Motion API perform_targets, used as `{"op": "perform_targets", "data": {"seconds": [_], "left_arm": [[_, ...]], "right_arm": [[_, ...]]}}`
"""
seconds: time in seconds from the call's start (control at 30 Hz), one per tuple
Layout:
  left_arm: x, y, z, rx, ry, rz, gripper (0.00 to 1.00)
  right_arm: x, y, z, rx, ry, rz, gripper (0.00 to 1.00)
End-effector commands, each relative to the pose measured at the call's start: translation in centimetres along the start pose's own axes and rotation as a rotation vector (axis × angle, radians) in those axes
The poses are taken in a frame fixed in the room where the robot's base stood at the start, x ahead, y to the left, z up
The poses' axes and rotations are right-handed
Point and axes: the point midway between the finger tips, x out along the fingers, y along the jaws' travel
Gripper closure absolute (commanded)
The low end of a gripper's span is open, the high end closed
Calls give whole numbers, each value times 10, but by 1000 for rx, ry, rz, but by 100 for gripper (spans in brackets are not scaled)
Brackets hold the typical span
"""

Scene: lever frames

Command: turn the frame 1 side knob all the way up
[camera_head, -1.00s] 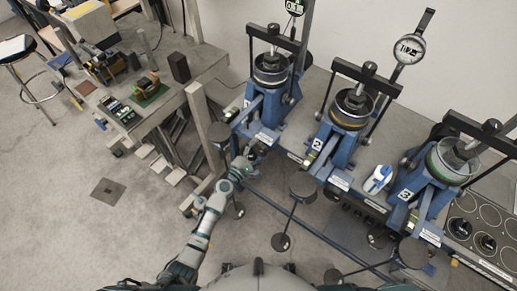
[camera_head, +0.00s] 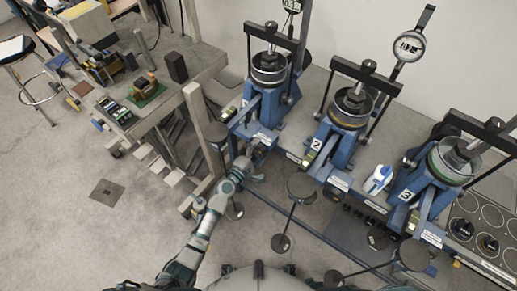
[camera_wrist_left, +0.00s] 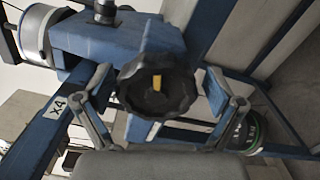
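Frame 1 (camera_head: 268,106) is the leftmost blue lever frame, in the head view. My left gripper (camera_head: 256,166) is low at its front, near the blue front bar. In the left wrist view the side knob (camera_wrist_left: 152,98) is black, round and lobed, with a yellow mark upright near its middle. It sits on a blue housing (camera_wrist_left: 115,38). My left gripper also shows there (camera_wrist_left: 160,88), with one finger on each side of the knob. Gaps show between both fingers and the knob. In the head view the gripper and arm hide the knob. My right gripper is not in view.
Frame 2 (camera_head: 338,146) and frame 3 (camera_head: 425,190) stand to the right. A round black pad on a stand (camera_head: 301,185) is right of my left gripper. A grey post (camera_head: 196,112) and a cluttered bench (camera_head: 170,95) are to the left. The floor at lower left is clear.

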Motion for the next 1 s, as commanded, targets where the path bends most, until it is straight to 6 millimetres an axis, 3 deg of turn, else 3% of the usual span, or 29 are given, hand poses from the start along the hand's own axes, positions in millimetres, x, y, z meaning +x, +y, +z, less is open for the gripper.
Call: {"op": "perform_targets", "data": {"seconds": [0.23, 0.7, 1.0], "left_arm": [[-7, 1, -5, -3, 4, 1, 6], [-60, 0, -5, -2, 7, 1, 6], [-63, 0, -5, -2, 7, 1, 6]], "right_arm": [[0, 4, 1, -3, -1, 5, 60], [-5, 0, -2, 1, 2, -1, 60], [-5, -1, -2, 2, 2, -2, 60]]}}
